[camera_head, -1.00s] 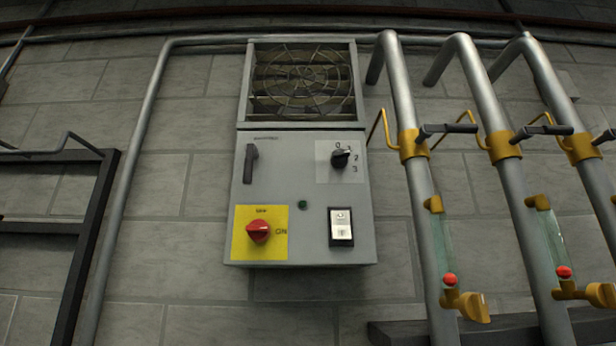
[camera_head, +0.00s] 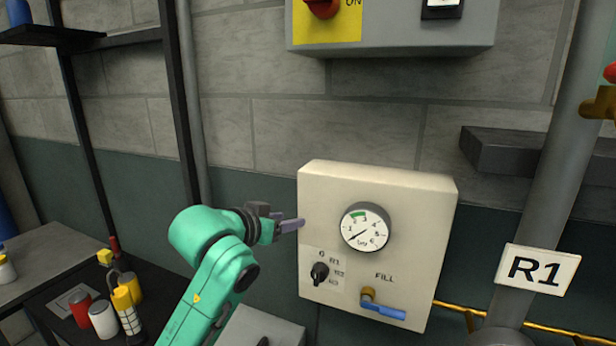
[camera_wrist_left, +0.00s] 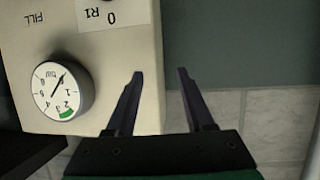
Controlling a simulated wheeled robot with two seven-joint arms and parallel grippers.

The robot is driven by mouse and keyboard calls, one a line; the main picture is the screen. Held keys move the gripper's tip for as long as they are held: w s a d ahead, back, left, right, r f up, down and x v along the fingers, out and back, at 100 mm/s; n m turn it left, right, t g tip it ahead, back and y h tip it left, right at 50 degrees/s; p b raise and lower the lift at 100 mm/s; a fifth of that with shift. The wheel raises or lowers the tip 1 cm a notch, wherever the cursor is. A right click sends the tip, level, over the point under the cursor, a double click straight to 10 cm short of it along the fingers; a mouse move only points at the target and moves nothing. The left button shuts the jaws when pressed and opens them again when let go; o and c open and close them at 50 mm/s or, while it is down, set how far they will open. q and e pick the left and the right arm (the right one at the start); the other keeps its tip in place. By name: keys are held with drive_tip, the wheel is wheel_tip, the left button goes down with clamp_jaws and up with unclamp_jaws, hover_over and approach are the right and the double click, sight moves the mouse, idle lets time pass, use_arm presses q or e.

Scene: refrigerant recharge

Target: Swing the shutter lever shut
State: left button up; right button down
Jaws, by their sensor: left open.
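The shutter lever is out of both current views. Only the lower part of the grey control box (camera_head: 400,38) shows at the top of the head view. My left gripper (camera_head: 292,222) is just left of the cream gauge box (camera_head: 375,185), below the control box. In the wrist view its two dark fingers (camera_wrist_left: 160,78) are spread with nothing between them, one in front of the cream box (camera_wrist_left: 110,60). My right gripper is not in view.
The control box bears a red rotary switch (camera_head: 323,6). The cream box bears a gauge (camera_head: 365,227), a black selector (camera_head: 319,272) and a blue FILL lever (camera_head: 385,309). A dark frame post (camera_head: 180,100) stands left. A pipe with an R1 sign (camera_head: 537,270) stands right.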

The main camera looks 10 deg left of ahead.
use_arm(q)
wheel_tip(320, 180, up, 25)
drive_tip(key=s+d+t+h, duration=0.2)
drive_tip(key=s+t, duration=0.1)
drive_tip(key=t, duration=0.1)
drive_tip(key=s+a+r+m+t+h, duration=0.1)
drive_tip(key=s+r+t, duration=0.1)
drive_tip(key=s+r, duration=0.65)
drive_tip(key=s+a+r+t+h, duration=0.15)
drive_tip(key=s+r, duration=0.45)
drive_tip(key=r, duration=0.6)
drive_tip(key=p+x, duration=0.9)
drive_tip(key=x, duration=0.5)
drive_tip(key=shift+w+d+r, duration=0.1)
drive_tip(key=shift+w+r, duration=0.05)
drive_tip(key=shift+r, duration=0.1)
drive_tip(key=shift+w+f, duration=0.15)
drive_tip(key=shift+w, duration=0.1)
clamp_jaws()
drive_tip(key=shift+s, duration=0.1)
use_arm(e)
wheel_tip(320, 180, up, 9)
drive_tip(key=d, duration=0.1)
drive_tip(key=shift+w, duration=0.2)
